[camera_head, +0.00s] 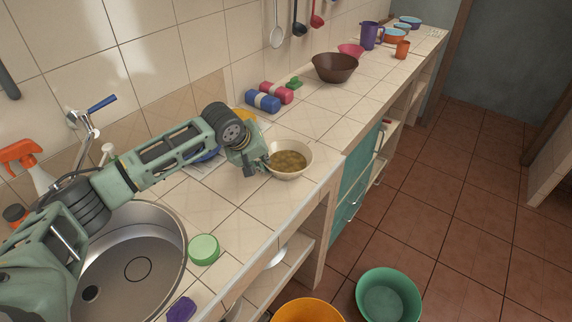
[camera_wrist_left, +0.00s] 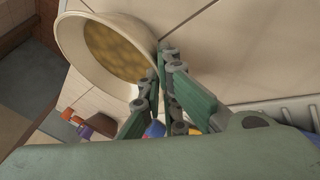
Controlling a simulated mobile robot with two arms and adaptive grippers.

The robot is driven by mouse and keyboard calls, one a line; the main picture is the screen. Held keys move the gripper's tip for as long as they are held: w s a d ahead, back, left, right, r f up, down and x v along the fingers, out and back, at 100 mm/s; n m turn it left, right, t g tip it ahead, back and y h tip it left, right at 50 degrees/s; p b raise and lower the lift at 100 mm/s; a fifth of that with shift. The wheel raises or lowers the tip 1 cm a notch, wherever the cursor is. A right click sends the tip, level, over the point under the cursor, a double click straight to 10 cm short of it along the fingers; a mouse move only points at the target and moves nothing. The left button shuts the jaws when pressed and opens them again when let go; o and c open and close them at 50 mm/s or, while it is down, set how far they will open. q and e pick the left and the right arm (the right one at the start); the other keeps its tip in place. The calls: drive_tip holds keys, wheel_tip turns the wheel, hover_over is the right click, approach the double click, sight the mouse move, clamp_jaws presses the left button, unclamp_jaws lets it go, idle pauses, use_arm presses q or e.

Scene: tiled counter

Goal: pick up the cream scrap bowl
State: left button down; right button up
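The cream scrap bowl (camera_head: 291,174) stands upright on the tiled counter near its front edge, with brownish-yellow scraps inside. In the left wrist view the bowl (camera_wrist_left: 72,42) fills the upper left. My left gripper (camera_head: 264,164) is at the bowl's left rim in the head view. In the left wrist view its fingertips (camera_wrist_left: 160,64) are close together at the rim. I cannot tell whether they are clamped on the wall or only beside it. My right gripper is in neither view.
A steel sink (camera_head: 135,262) and a green round container (camera_head: 204,249) lie nearer. Blue (camera_head: 263,101) and pink (camera_head: 276,92) items sit by the wall. A brown bowl (camera_head: 335,67) stands farther along. Orange (camera_head: 308,311) and green (camera_head: 388,296) tubs are below the counter.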

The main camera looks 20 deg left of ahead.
use_arm(q)
drive_tip(key=shift+r, duration=0.15)
drive_tip(key=shift+r, duration=0.1)
drive_tip(key=shift+r, duration=0.25)
drive_tip(key=r, duration=0.1)
drive_tip(key=r+b, duration=0.1)
drive_tip(key=r, duration=0.1)
drive_tip(key=shift+d+r, duration=0.25)
drive_tip(key=shift+d, duration=0.15)
drive_tip(key=s+d+r+b, duration=0.2)
drive_tip(key=d+r, duration=0.4)
drive_tip(key=d, duration=0.4)
drive_tip(key=shift+d+r+b, duration=0.3)
drive_tip(key=shift+d+r, duration=0.05)
drive_tip(key=shift+d, duration=0.05)
drive_tip(key=shift+f, duration=0.15)
